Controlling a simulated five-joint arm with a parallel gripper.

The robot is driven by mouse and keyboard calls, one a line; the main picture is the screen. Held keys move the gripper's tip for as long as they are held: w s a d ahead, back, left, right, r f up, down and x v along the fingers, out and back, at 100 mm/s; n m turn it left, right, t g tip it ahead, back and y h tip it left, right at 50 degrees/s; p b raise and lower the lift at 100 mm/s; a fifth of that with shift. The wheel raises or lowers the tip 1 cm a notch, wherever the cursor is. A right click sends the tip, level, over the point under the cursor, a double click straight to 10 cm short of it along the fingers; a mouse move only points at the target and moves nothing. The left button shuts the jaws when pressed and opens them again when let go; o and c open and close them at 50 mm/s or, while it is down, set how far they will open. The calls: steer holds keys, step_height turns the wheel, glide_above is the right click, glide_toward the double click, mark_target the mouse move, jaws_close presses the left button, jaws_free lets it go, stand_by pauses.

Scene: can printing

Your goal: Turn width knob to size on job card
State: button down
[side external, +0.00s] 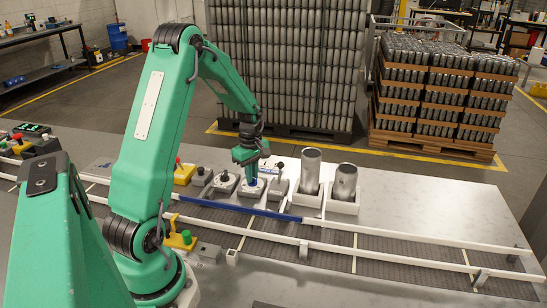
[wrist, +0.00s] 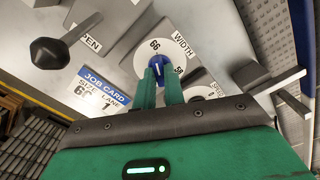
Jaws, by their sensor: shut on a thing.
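The width knob (wrist: 156,64) is blue with a white mark and sits on a round white dial (wrist: 141,64) beside the label WIDTH (wrist: 182,46). The white mark appears to point up towards 66. My gripper (wrist: 160,82) is shut on the knob. In the side view my gripper (side external: 248,160) is directly above the blue knob (side external: 252,183). The job card (wrist: 100,91) has a blue heading and appears to read size 66, lane 1.
A black ball-ended lever (wrist: 48,52) stands near a partly hidden label. Another dial (side external: 225,182) stands left of the width knob, and a lever (side external: 280,172) right of it. Two metal cans (side external: 311,170) (side external: 346,181) stand further right. A blue rail (side external: 240,207) runs in front.

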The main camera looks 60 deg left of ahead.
steer(key=shift+r, duration=0.1)
steer(key=c, duration=1.5)
jaws_free()
steer(key=shift+r, duration=3.85)
